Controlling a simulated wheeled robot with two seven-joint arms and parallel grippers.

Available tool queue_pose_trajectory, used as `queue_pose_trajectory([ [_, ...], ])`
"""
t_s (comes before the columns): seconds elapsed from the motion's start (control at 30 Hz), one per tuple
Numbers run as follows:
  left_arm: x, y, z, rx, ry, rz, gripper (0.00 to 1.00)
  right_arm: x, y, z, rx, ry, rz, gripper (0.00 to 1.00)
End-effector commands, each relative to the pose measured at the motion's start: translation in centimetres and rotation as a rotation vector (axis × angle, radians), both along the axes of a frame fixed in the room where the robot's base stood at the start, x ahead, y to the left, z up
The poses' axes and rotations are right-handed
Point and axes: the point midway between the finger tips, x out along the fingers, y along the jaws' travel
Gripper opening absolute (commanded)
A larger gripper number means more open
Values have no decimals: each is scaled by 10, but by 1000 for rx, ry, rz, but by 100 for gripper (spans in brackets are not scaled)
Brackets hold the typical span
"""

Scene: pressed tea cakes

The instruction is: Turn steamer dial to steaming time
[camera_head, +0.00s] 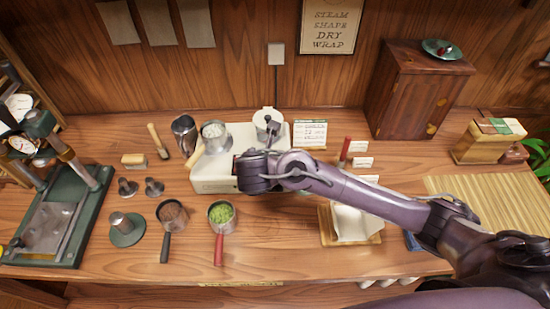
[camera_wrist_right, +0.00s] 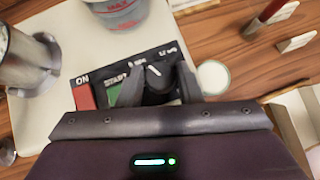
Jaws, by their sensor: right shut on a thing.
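The steamer (camera_head: 212,183) is a white box at the back middle of the bench. Its dial (camera_wrist_right: 156,83) is a dark knob with a white pointer mark, on a black panel in the right wrist view. The mark leans toward upper left in that view. My right gripper (camera_wrist_right: 158,76) is shut on the dial, one finger on each side. In the head view my right gripper (camera_head: 240,172) is at the steamer's front, and the dial is hidden. The panel also has a red ON switch (camera_wrist_right: 83,97) and a green START button (camera_wrist_right: 114,96). My left gripper is out of view.
A metal cup (camera_head: 214,137) and a white-lidded container (camera_head: 267,120) stand on the steamer. Two pans, one with green powder (camera_head: 221,213), lie in front. A green-based press (camera_head: 55,215) is at left. A wooden cabinet (camera_head: 410,95) stands at back right.

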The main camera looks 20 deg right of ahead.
Motion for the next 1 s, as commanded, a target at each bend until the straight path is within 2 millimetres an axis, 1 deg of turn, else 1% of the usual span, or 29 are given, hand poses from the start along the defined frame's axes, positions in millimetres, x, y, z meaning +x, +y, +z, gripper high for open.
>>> queue_pose_trajectory([
  [0.03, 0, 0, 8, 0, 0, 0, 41, 1, 2, 4, 0, 1, -43, 9],
  [0.5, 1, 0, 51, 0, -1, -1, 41, 4, 6, 5, 1, 3, -491, 9],
  [0.8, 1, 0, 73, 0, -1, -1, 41, 7, 7, 4, 1, 3, -757, 9],
  [1.0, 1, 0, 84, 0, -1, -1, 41, 8, 6, 3, 0, 3, -892, 9],
])
